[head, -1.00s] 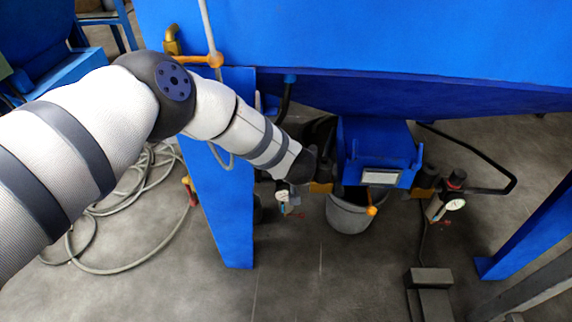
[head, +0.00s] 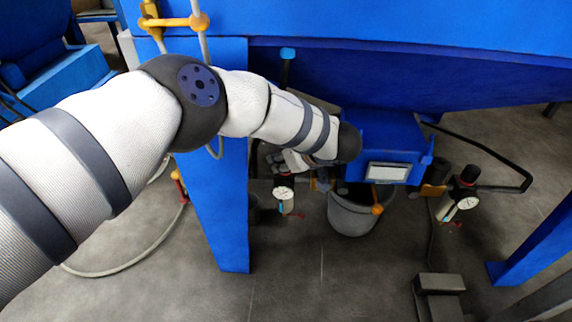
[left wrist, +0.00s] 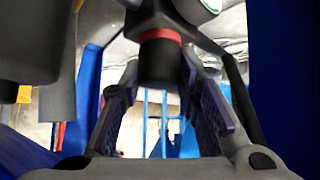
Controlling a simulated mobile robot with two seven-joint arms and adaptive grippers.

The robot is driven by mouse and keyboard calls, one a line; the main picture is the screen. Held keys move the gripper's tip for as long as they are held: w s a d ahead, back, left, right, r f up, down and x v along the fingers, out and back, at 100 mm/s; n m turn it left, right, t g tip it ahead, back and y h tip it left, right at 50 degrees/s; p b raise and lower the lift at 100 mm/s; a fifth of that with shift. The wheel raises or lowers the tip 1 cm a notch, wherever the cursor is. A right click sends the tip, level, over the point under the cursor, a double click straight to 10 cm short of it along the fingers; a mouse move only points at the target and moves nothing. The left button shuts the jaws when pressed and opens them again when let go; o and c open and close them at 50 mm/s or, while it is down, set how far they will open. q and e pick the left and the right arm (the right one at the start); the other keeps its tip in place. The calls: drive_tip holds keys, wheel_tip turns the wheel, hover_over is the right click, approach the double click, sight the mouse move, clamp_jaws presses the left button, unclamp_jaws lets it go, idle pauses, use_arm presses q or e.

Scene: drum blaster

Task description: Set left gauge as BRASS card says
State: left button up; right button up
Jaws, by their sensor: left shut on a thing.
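The left gauge (head: 283,193), a small round white dial, hangs under the blue machine, left of the bucket. Its reading is too small to tell. My left gripper (left wrist: 160,78) has its purple-padded fingers on either side of a black knob with a red band (left wrist: 160,50) and is shut on it. In the head view my forearm and wrist hide most of this gripper, just above the left gauge. A white card (head: 387,172) sits on the blue box; its writing cannot be read. My right gripper is not in view.
A second gauge (head: 466,203) with a black knob stands at the right. A grey bucket (head: 352,215) is under the blue box (head: 390,135). A blue leg (head: 215,200) stands left of the left gauge, close to my arm. A hose (head: 125,268) lies on the floor.

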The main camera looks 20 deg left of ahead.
use_arm(q)
drive_tip(key=n+g+b, duration=0.1)
drive_tip(key=b, duration=0.1)
drive_tip(key=n+b, duration=0.1)
drive_tip(key=b, duration=0.1)
drive_tip(key=shift+w+f+g+y, duration=0.1)
drive_tip(key=shift+f+g+y, duration=0.25)
drive_tip(key=shift+g+y, duration=0.05)
drive_tip(key=shift+d+r+n+g+b, duration=0.1)
drive_tip(key=shift+r+n+g+b, duration=0.2)
drive_tip(key=shift+n+b, duration=0.35)
drive_tip(key=shift+w+r+n, duration=0.1)
drive_tip(key=shift+w+n, duration=0.1)
drive_tip(key=shift+n, duration=0.25)
drive_tip(key=shift+g, duration=0.3)
drive_tip(key=shift+s+n+g, duration=0.15)
drive_tip(key=shift+n+g, duration=0.15)
drive_tip(key=o, duration=1.2)
drive_tip(key=shift+c, duration=0.2)
drive_tip(key=shift+s, duration=0.1)
